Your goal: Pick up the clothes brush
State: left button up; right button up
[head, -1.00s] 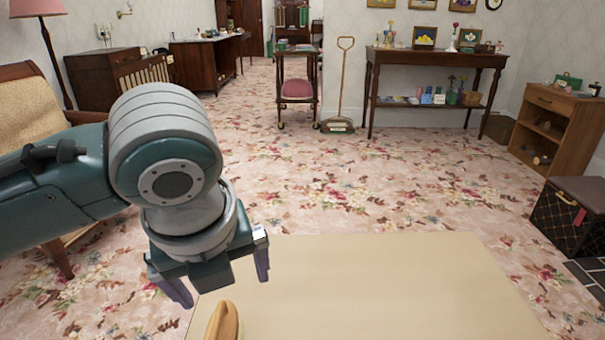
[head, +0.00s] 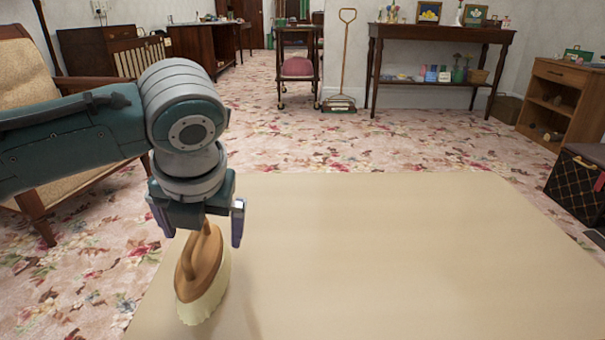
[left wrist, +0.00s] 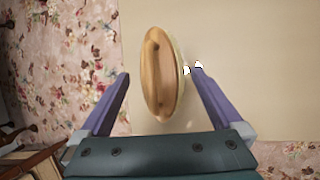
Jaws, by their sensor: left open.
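The clothes brush (head: 201,268) has a brown wooden back with a raised handle and pale bristles. It lies near the left edge of the beige tabletop (head: 370,255). My left gripper (head: 198,228) is open above the far end of the brush, one finger to each side in the head view. In the left wrist view the brush (left wrist: 158,73) shows beyond and between the open fingers (left wrist: 160,75), apart from them. My right gripper is not in view.
The tabletop is otherwise clear to the right of the brush. An armchair (head: 30,65) stands at the left on the floral carpet. A dark console table (head: 440,33) and a wooden cabinet (head: 565,90) stand farther back.

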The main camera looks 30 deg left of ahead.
aim_at(205, 247)
pick_arm(q)
jog(key=b+x, duration=0.4)
jog(key=x, duration=0.1)
jog(key=shift+s+d+f, duration=0.1)
jog(key=c, duration=1.3)
